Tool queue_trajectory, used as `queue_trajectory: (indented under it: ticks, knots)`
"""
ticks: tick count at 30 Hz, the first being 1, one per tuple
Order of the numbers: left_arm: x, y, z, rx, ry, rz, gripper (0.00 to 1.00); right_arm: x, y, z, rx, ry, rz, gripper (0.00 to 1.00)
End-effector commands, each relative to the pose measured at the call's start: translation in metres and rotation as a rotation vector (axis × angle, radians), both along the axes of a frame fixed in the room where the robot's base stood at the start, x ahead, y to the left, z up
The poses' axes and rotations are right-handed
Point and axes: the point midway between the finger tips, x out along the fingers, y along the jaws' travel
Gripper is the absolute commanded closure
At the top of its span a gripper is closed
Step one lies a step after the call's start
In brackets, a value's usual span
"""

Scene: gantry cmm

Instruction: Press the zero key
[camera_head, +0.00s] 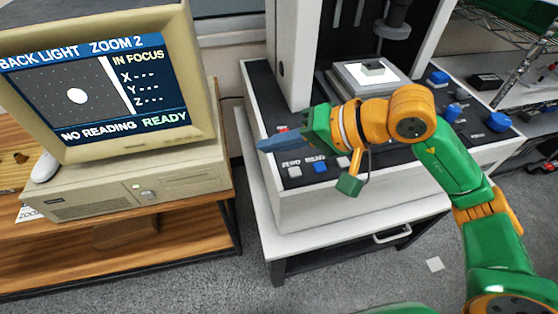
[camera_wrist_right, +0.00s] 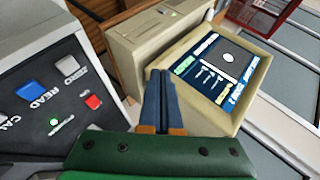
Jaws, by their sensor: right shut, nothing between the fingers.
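The zero key (camera_head: 294,171) is a pale grey square key at the left of the machine's dark front panel, by the label ZERO. It also shows in the right wrist view (camera_wrist_right: 67,64), at upper left. My right gripper (camera_head: 262,146) is shut and empty, its blue fingers together. In the head view its tips point left, up and left of the zero key, apart from it. In the right wrist view the fingertips (camera_wrist_right: 156,75) lie right of the key, over the monitor's edge. My left gripper is not in view.
The blue read key (camera_head: 320,167) sits right of the zero key. A red button (camera_wrist_right: 93,102) is close by. The monitor (camera_head: 100,80) reads NO READING, READY, with dashes for X, Y, Z. The stage (camera_head: 350,88) holds a lit part. Blue knobs (camera_head: 498,122) are at right.

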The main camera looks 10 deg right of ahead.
Motion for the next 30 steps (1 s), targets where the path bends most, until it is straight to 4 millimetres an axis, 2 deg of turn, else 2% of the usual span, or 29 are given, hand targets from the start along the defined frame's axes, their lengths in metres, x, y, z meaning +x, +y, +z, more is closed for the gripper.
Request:
queue_trajectory:
  ticks: [1, 3, 6, 8, 20, 26, 30]
  knots:
    - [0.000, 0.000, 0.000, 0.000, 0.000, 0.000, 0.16, 0.007, -0.016, -0.002, -0.102, -0.049, -0.015, 1.00]
    - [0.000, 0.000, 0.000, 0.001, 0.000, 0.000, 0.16, 0.014, -0.037, -0.005, -0.227, -0.096, -0.032, 1.00]
    - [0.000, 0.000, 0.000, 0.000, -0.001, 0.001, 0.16, 0.020, -0.055, -0.006, -0.329, -0.129, -0.048, 1.00]
    - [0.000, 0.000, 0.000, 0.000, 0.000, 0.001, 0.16, 0.021, -0.060, -0.006, -0.358, -0.136, -0.052, 1.00]
    - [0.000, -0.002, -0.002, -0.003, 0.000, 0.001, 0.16, 0.021, -0.061, -0.009, -0.364, -0.138, -0.052, 1.00]
    - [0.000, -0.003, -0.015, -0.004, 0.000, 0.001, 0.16, 0.021, -0.061, -0.027, -0.362, -0.136, -0.051, 1.00]
    - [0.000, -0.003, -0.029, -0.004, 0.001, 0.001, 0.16, 0.021, -0.061, -0.047, -0.362, -0.135, -0.052, 1.00]
